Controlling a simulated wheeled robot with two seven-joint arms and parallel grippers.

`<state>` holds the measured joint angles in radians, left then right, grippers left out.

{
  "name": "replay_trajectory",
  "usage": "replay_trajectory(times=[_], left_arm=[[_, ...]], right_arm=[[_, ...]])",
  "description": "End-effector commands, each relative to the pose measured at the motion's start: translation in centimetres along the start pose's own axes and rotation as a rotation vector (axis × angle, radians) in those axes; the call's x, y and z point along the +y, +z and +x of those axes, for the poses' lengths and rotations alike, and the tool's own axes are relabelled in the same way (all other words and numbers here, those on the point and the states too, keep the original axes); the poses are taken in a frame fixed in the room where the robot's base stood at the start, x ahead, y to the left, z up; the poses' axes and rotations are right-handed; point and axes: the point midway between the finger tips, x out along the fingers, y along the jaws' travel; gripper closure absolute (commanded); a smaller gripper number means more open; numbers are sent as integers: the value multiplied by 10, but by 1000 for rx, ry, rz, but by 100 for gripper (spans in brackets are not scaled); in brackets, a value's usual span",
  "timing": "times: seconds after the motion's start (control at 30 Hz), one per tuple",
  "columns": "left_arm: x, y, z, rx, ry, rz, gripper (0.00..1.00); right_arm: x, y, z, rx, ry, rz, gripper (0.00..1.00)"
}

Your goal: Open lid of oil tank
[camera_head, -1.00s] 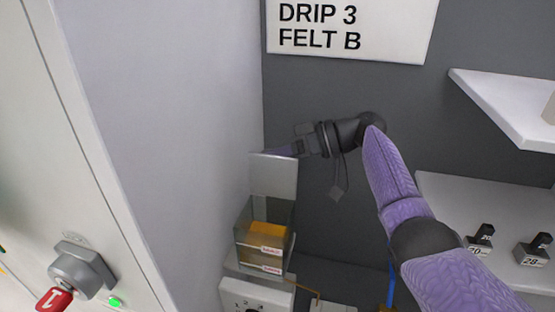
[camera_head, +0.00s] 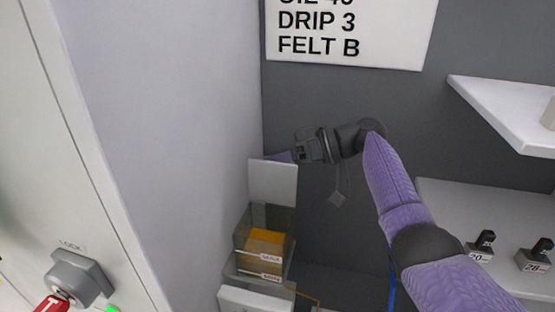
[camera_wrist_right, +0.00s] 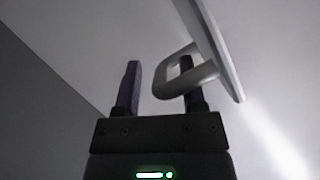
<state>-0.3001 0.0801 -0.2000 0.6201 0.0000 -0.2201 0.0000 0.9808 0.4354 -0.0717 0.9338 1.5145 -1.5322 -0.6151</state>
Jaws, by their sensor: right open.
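The oil tank (camera_head: 243,222) is a clear box holding yellow-orange oil, low at the centre of the head view. Its pale lid (camera_head: 272,184) stands upright at the tank's back, so the tank is open on top. My right gripper (camera_head: 279,157) is behind the lid's top edge, its fingertips mostly hidden there. In the right wrist view the gripper (camera_wrist_right: 160,85) is open, with the lid (camera_wrist_right: 215,45) and its loop handle (camera_wrist_right: 182,76) by the right finger. The handle overlaps that finger; I cannot tell whether they touch. My left gripper is not in view.
A light wall panel stands close at the left, with a grey lock switch (camera_head: 80,277) and red tag (camera_head: 52,303). A sign (camera_head: 345,35) hangs on the dark back wall. White shelves (camera_head: 505,112) stand at right, the lower one with small numbered weights (camera_head: 481,249).

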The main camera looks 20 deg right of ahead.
Motion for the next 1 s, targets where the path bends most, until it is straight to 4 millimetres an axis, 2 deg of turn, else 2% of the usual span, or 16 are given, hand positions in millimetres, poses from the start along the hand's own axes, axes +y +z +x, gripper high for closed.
replay_trajectory(times=[0.07,0.3,0.4,0.53,1.0], left_arm=[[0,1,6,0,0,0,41],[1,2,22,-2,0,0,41],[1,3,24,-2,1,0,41],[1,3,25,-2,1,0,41],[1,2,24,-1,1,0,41]], right_arm=[[2,2,-12,2,3,-2,47],[2,2,-72,2,4,-2,47],[1,1,-88,1,3,-1,47],[0,1,-96,0,1,0,47],[0,0,-96,0,0,0,47]])
